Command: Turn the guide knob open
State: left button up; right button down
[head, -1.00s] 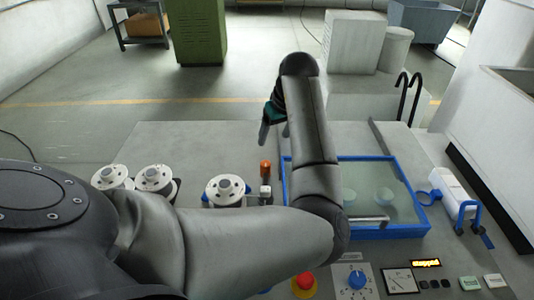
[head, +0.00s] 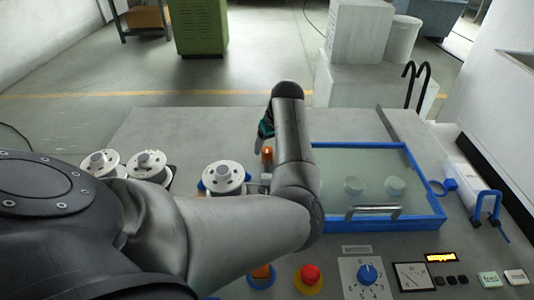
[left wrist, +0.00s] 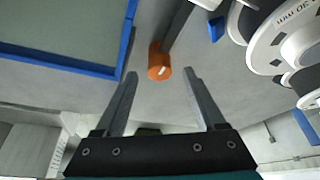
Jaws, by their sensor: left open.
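An orange knob (head: 267,155), which I take for the guide knob, stands on the machine top between a white spool and the glass-lidded tank. It also shows in the left wrist view (left wrist: 159,63), end on, with a pale mark on its face and a grey bar behind it. My left gripper (head: 261,147) is beside the knob, partly hidden by its own arm. In the left wrist view its two fingers are spread, with the knob ahead between the tips and clear space at both sides. I see no contact. My right gripper is not in view.
A white spool (head: 223,178) stands close to the left of the knob. The blue-framed tank (head: 376,225) lies to the right. A red button (head: 310,274) and a blue dial (head: 367,273) are on the front panel. The back left of the top is clear.

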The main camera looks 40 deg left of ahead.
aim_at(268, 150)
pick_arm(q)
jog(key=shift+b+x, duration=0.35)
jog(key=shift+x, duration=1.85)
grip_shut()
